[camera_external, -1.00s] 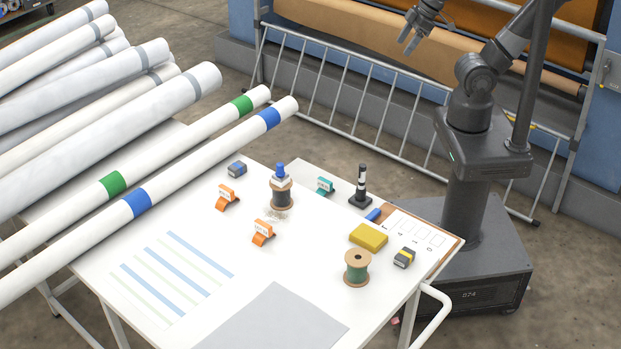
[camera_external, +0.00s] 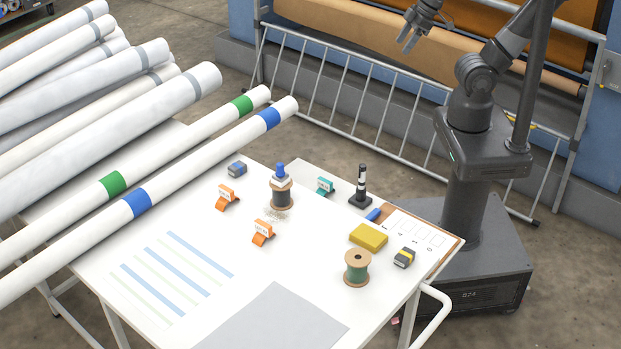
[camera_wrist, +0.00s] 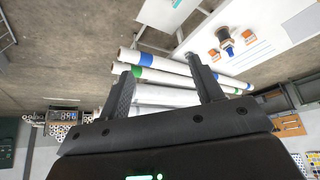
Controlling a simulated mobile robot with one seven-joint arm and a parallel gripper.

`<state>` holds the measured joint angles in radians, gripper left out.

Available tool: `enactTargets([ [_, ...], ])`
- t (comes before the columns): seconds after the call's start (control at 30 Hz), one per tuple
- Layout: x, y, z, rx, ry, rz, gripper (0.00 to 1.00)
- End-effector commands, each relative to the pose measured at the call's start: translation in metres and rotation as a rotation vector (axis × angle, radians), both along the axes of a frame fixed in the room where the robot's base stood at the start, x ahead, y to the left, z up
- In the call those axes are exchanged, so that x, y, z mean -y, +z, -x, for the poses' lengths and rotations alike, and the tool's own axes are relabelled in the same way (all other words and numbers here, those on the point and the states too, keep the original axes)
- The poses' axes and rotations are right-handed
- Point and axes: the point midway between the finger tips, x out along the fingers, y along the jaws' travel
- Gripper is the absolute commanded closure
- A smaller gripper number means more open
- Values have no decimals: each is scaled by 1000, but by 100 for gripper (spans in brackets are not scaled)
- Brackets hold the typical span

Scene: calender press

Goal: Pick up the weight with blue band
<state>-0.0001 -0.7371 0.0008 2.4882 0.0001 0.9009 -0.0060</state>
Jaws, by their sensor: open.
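The weight with blue band (camera_external: 237,169) is a small grey block with a blue band. It lies on the white table near its far edge, beside the long white rolls, in the external view. A similar block with a yellow band (camera_external: 404,257) lies near the table's right side. My gripper (camera_external: 406,46) is raised high beyond the table, far from both blocks. In the wrist view its two fingers (camera_wrist: 159,64) are spread with nothing between them. I cannot make out the blue-banded weight clearly in the wrist view.
On the white table (camera_external: 130,262) stand a blue-topped spool (camera_external: 281,190), orange clips (camera_external: 227,198), a teal clip (camera_external: 324,186), a black-and-white post (camera_external: 361,188), a yellow block (camera_external: 368,236) and a green spool (camera_external: 357,268). Long white rolls (camera_external: 190,135) lie along the left. A metal railing (camera_external: 350,92) stands behind.

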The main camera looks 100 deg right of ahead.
Motion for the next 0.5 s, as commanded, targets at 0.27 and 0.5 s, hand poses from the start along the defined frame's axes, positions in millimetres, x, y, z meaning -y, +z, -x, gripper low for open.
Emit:
enactTargets([
  [0.27, -6, 24, -62, -50, 81, 40, 40],
  [0.5, -14, 35, -137, -99, 178, 79, 40],
])
